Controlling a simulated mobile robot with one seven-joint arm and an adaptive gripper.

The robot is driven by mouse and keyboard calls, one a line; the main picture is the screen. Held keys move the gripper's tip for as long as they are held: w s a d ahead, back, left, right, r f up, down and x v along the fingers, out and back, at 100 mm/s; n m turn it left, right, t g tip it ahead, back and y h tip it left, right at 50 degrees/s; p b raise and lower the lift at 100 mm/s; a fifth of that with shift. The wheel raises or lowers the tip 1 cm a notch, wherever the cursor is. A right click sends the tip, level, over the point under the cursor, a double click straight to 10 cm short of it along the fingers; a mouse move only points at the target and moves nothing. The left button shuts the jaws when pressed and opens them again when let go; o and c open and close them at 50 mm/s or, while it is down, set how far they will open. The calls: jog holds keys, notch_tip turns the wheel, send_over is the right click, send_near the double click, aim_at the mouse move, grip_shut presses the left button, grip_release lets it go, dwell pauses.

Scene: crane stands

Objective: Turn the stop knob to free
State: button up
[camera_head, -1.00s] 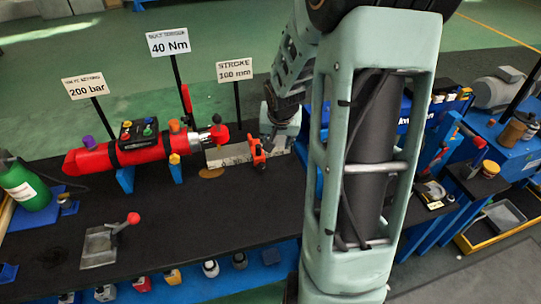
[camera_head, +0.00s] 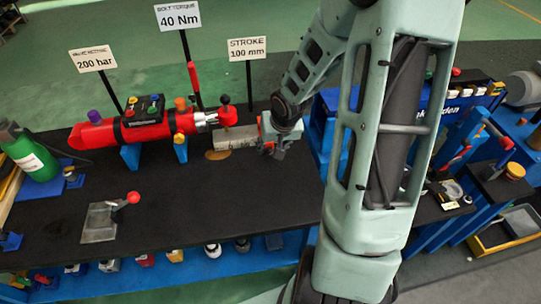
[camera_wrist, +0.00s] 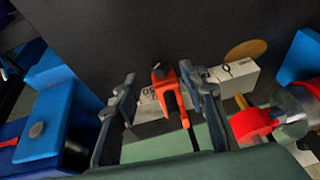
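The orange stop (camera_wrist: 172,92) sits on a pale marked scale bar (camera_wrist: 232,70) in the wrist view, with a small dark knob (camera_wrist: 158,73) on top. My gripper (camera_wrist: 158,82) is open, with one finger on each side of the stop. I see gaps between the fingers and the stop; nothing is held. In the head view my gripper (camera_head: 274,148) is over the right end of the scale bar (camera_head: 236,138) and mostly hides the stop. The setting of the knob cannot be read.
The red cylinder (camera_head: 97,135), with a red-knobbed rod end, lies left of the bar. Sign cards stand behind it. A red-tipped lever (camera_head: 133,197) on a grey plate is at the front left. The bench's front middle (camera_head: 190,215) is clear.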

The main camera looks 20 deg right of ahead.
aim_at(270, 154)
jog(key=b+x, duration=0.1)
jog(key=x, duration=0.4)
jog(key=shift+f, duration=0.1)
jog(key=shift+c, duration=0.5)
jog(key=shift+b, duration=0.35)
grip_shut()
